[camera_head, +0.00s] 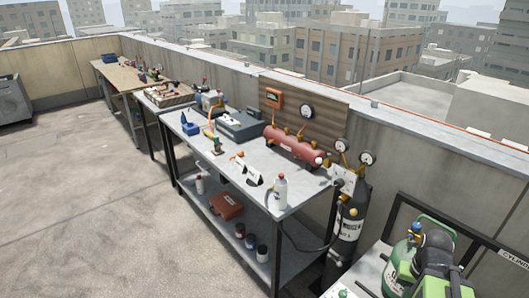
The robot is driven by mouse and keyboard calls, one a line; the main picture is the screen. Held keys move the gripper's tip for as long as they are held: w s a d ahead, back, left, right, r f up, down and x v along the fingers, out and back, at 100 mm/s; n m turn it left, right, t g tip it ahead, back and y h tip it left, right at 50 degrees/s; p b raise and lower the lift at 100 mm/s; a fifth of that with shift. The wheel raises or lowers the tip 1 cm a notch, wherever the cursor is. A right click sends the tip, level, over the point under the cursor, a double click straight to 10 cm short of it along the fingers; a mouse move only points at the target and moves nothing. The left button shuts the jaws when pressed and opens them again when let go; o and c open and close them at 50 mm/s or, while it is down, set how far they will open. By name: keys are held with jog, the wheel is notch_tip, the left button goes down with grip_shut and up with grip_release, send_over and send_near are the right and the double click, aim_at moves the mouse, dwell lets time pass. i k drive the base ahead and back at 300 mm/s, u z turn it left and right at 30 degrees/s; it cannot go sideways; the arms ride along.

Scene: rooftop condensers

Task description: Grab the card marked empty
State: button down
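Two small tent-like cards stand near the front edge of the grey metal table (232,182), left of a white bottle with a red top. One card (239,165) is farther back and the other card (253,178) is closer to the bottle. Both show white faces with dark shaded parts. Their lettering is too small to read, so I cannot tell which is marked empty. My gripper cannot be made out in this view.
The white bottle (280,191) stands at the table's near end. A red tank (293,147) lies behind the cards. A dark gas cylinder (348,225) stands at the table's right end. The floor (90,200) at left is clear.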

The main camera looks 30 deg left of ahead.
aim_at(239, 164)
jog(key=u, duration=2.25)
jog(key=i, duration=3.35)
jog(key=z, duration=0.5)
jog(key=k, duration=0.65)
jog(key=u, duration=0.5)
jog(key=k, duration=0.1)
jog(key=z, duration=0.7)
jog(key=i, duration=0.75)
